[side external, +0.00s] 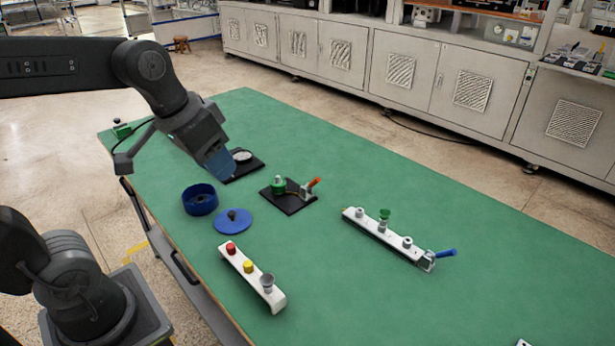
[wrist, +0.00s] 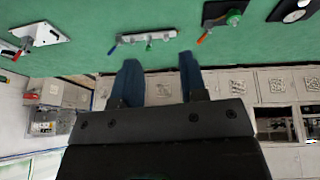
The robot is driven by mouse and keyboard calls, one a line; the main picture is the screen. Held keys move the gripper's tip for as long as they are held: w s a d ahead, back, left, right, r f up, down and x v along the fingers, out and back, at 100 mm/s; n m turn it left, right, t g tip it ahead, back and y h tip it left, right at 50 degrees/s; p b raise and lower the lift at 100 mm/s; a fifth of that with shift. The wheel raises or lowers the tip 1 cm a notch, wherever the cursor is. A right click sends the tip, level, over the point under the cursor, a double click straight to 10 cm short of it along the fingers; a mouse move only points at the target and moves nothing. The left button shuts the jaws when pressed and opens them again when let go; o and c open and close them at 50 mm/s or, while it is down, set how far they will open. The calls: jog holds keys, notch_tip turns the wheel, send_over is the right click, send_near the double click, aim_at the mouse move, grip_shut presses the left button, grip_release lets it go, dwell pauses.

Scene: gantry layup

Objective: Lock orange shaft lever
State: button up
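The orange lever (side external: 314,182) slants up and to the right from a small metal clamp (side external: 305,193) on a black base plate (side external: 291,207). A green part (side external: 278,185) stands on the same plate. In the wrist view the lever (wrist: 204,37) shows at the plate's lower edge, beside the green part (wrist: 234,17). My gripper (side external: 224,172) is left of the plate and above the table, apart from the lever. The wrist view shows its blue fingers (wrist: 158,59) spread with nothing between them. I cannot tell whether the clamp is locked.
A white rail (side external: 392,243) with a blue lever (side external: 446,253) lies right of the plate. A blue cup (side external: 200,199), a blue disc (side external: 233,221) and a white button block (side external: 252,277) lie nearer the front. The green table (side external: 350,160) is clear behind the plate.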

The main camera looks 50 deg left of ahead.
jog(key=w+a, duration=0.1)
jog(key=w, duration=0.2)
jog(key=w+a+g+h, duration=0.1)
jog(key=w, duration=0.2)
jog(key=w+a+r+h, duration=0.1)
jog(key=w, duration=0.3)
jog(key=shift+g, duration=0.4)
jog(key=c, duration=0.6)
jog(key=w+a+f, duration=0.1)
jog(key=w, duration=0.2)
jog(key=w+a+h, duration=0.1)
jog(key=w+a, duration=0.1)
jog(key=w, duration=0.1)
jog(key=w+a+f+g+h, duration=0.1)
jog(key=w+a, duration=0.1)
jog(key=shift+w+a+f+n, duration=0.15)
jog(key=shift+w+f+n, duration=0.15)
jog(key=shift+w, duration=0.1)
grip_shut()
jog(key=w+a+f+h, duration=0.2)
jog(key=w+a+f, duration=0.3)
jog(key=a+f, duration=0.2)
jog(key=w+a+f+t+h, duration=0.1)
jog(key=w+a+f+h, duration=0.2)
jog(key=w+a+f, duration=0.2)
jog(key=a+f, duration=0.1)
jog(key=a, duration=0.2)
jog(key=shift+f, duration=0.35)
jog(key=shift+w, duration=0.1)
